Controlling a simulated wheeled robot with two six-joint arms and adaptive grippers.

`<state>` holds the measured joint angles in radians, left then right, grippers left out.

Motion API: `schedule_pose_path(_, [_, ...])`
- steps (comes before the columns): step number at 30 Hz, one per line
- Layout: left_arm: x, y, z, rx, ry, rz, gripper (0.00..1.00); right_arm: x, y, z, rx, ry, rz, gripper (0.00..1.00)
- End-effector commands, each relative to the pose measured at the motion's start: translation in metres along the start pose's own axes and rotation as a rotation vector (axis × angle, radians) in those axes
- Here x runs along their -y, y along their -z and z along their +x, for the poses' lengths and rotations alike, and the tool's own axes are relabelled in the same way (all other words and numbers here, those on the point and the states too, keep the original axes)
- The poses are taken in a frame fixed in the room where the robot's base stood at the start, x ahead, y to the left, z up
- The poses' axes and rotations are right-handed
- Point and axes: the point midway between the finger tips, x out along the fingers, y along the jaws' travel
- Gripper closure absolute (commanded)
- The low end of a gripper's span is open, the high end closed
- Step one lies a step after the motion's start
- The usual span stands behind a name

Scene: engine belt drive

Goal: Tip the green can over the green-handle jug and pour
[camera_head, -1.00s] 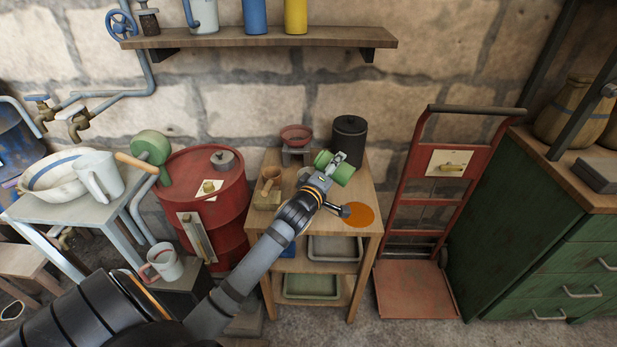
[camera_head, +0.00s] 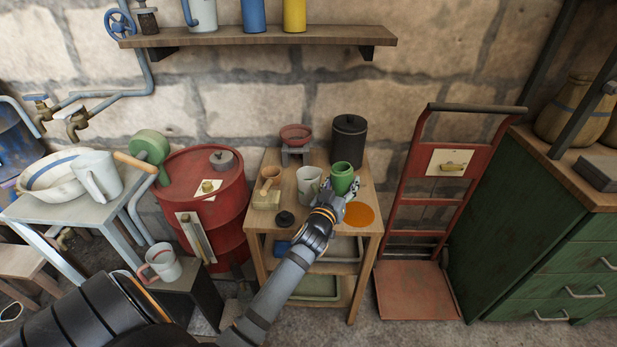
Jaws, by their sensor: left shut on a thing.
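The green can (camera_head: 343,179) is close to upright at the right of the small wooden table. My left gripper (camera_head: 343,191) is shut on it from the front, and my fingers partly hide its lower part. I cannot tell whether the can touches the tabletop. A pale grey jug (camera_head: 308,186) stands upright on the table just left of the can. I cannot make out a green handle on it, and its right side is close to my gripper. No stream is visible from the can. My right gripper is not in view.
The wooden table (camera_head: 261,222) also bears an orange disc (camera_head: 359,214), a black lidded pot (camera_head: 348,139), a red bowl (camera_head: 295,134) on a stand and a dark knobbed lid (camera_head: 285,218). A red drum (camera_head: 228,188) stands left, a red hand truck (camera_head: 417,290) right.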

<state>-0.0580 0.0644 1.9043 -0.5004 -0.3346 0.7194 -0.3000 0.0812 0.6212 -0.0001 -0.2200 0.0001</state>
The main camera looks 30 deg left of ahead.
Motion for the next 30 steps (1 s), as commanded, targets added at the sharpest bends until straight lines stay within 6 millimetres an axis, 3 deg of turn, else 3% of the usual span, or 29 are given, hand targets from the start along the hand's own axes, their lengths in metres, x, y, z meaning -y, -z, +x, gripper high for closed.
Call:
schedule_pose_path(6, [-0.007, -0.005, -0.001, -0.014, -0.001, 0.152, 1.00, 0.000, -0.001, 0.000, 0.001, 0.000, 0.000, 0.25])
schedule_pose_path(12, [-0.008, -0.004, -0.001, -0.017, -0.001, 0.176, 1.00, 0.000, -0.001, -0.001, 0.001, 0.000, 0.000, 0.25])
schedule_pose_path(22, [-0.015, 0.033, -0.001, -0.016, -0.001, 0.173, 1.00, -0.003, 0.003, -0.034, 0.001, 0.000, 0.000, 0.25])
schedule_pose_path(30, [-0.015, 0.034, -0.001, -0.016, -0.001, 0.173, 1.00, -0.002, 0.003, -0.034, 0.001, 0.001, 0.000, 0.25])
